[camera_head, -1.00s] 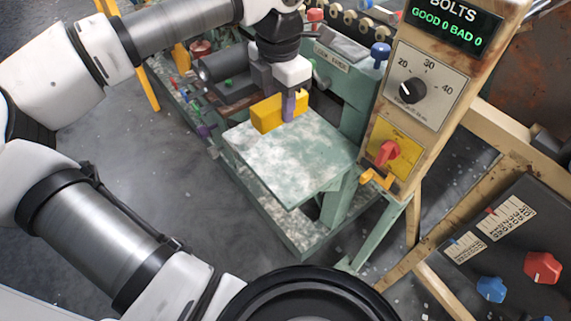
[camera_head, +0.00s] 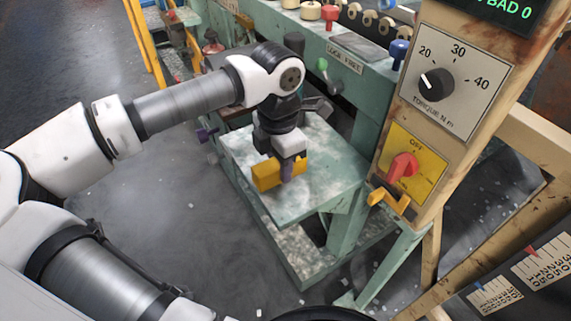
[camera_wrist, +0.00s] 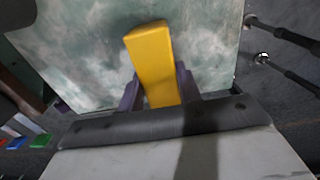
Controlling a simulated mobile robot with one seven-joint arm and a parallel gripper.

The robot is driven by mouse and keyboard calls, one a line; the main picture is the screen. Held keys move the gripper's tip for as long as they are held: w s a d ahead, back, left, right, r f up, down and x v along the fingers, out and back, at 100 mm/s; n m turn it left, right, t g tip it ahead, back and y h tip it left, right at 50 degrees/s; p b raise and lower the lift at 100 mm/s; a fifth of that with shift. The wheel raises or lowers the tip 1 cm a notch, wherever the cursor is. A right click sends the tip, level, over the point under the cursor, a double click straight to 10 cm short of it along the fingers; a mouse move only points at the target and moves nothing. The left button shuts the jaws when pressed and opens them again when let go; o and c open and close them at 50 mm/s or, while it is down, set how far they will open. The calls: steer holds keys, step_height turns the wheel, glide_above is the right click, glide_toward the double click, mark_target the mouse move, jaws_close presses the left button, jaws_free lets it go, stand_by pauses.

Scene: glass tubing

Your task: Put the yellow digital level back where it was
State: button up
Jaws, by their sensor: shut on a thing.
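The yellow digital level (camera_head: 268,175) is a yellow block held over the green, worn shelf (camera_head: 322,172) of the machine. My gripper (camera_head: 288,173) is shut on it, with purple fingers on its sides. In the wrist view the level (camera_wrist: 151,58) sticks out between the purple fingers of my gripper (camera_wrist: 160,88), above the mottled shelf surface (camera_wrist: 85,60). I cannot tell whether the level touches the shelf or hangs just above it.
The machine's control post (camera_head: 440,110) with a torque dial and a red switch (camera_head: 403,166) stands right of the shelf. An orange hook-like part (camera_head: 388,200) juts out below the switch. The shelf's front and right parts are bare.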

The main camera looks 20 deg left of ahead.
steer(key=shift+s+a+r, duration=0.1)
steer(key=shift+r, duration=0.05)
steer(key=shift+f, duration=0.2)
steer(key=o, duration=1.2)
step_height(320, 180, up, 12)
steer(key=p, duration=0.1)
steer(key=shift+r, duration=0.2)
